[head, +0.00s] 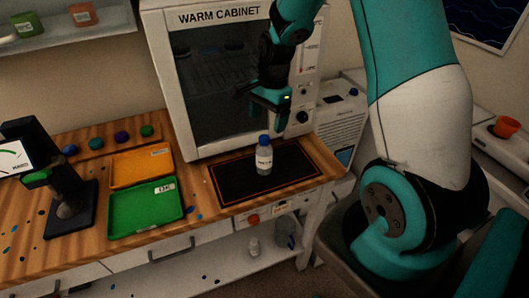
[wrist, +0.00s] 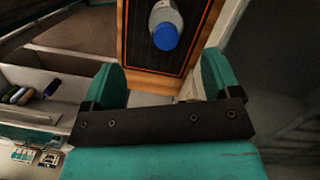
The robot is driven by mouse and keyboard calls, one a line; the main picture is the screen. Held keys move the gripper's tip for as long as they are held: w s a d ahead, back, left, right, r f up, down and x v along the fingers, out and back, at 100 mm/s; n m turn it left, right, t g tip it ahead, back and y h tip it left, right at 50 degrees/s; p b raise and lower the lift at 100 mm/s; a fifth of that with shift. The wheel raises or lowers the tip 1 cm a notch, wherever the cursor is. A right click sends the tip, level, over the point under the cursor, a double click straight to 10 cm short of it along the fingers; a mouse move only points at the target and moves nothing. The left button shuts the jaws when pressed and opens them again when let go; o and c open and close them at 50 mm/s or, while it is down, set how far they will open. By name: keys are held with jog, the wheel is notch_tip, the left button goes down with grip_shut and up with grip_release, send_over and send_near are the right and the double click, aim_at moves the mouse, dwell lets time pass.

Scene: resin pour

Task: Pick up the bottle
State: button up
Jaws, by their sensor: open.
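A small clear bottle (head: 264,160) with a white label and a blue cap stands upright on the black mat with an orange border (head: 221,186).
The warm cabinet (head: 215,75) stands right behind the mat, its glass door shut. A green tray (head: 146,208) and an orange tray (head: 141,168) lie to the left. A dark stand with a screen (head: 70,195) is further left. The bench's front edge is close to the mat.

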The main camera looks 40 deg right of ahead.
jog(key=f, duration=0.2)
jog(key=f+p, duration=0.1)
jog(key=f, duration=0.1)
jog(key=shift+a+f, duration=0.1)
jog(key=shift+a, duration=0.25)
jog(key=shift+w+a+f+p, duration=0.15)
jog(key=shift+f+p, duration=0.45)
jog(key=shift+f, duration=0.75)
jog(key=shift+w+f+p, duration=0.15)
jog(key=shift+f+p, duration=0.4)
jog(key=shift+f, duration=0.75)
jog(key=shift+c, duration=0.4)
jog(key=c, duration=1.3)
jog(key=shift+c, duration=0.2)
jog(key=shift+r, duration=0.1)
notch_tip(320, 180, up, 20)
jog(key=b, duration=0.4)
jog(key=n+g+b, duration=0.1)
jog(key=n+b, duration=0.1)
jog(key=n, duration=0.6)
send_over(265, 137)
jog(key=a, duration=0.5)
notch_tip(265, 137, down, 10)
jog(key=s+a+f+n+h+b, duration=0.1)
jog(key=s+a+f+n, duration=0.1)
jog(key=f+n, duration=0.6)
jog(key=shift+a+f+n+g+h, duration=0.15)
jog(key=shift+a+n+g+h, duration=0.15)
jog(key=shift+a+n+h, duration=0.15)
